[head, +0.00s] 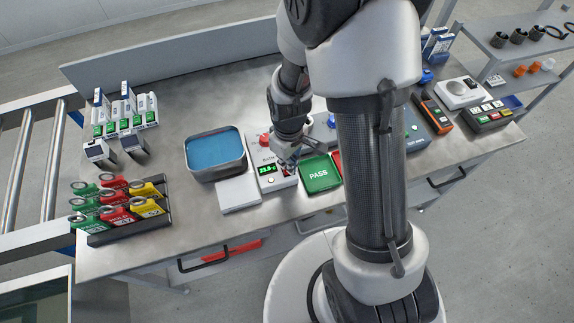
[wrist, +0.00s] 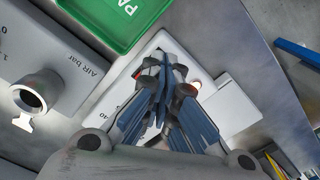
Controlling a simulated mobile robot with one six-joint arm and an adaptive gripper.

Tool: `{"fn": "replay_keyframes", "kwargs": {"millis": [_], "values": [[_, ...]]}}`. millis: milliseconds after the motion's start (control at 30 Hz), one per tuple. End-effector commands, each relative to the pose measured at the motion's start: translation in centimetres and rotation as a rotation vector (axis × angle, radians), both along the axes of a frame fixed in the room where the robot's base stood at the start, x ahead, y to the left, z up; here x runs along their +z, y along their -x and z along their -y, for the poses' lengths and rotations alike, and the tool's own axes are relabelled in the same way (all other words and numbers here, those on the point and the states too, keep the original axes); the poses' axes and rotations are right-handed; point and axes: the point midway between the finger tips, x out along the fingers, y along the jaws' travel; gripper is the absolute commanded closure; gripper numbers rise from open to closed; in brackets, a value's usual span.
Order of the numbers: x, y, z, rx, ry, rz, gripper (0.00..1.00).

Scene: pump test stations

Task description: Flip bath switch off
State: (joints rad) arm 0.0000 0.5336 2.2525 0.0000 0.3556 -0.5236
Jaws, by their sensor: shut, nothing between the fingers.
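The bath control box (head: 268,182) is a white unit with a lit green display, beside the blue-filled bath (head: 215,152) on the steel bench. My gripper (head: 290,160) is over the right part of this box, pointing down, with its fingers together and empty. In the wrist view the closed fingertips (wrist: 165,70) lie across the white control box (wrist: 192,47). The bath switch cannot be made out; my fingers cover much of the box face. Whether the fingertips touch the box cannot be told.
A green PASS tray (head: 320,174) stands just right of the box, with a red tray edge beyond it. A white pad (head: 238,194) lies to its left. The grey AIR bar unit (wrist: 62,60) is close by in the wrist view. The front bench strip is clear.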

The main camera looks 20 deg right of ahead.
Motion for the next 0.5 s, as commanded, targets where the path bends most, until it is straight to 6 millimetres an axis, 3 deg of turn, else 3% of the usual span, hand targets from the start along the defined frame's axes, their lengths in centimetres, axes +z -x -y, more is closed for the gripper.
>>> {"fn": "replay_keyframes", "kwargs": {"millis": [500], "values": [[-0.84,0.00,0.00,0.000,0.000,0.000,1.00]]}}
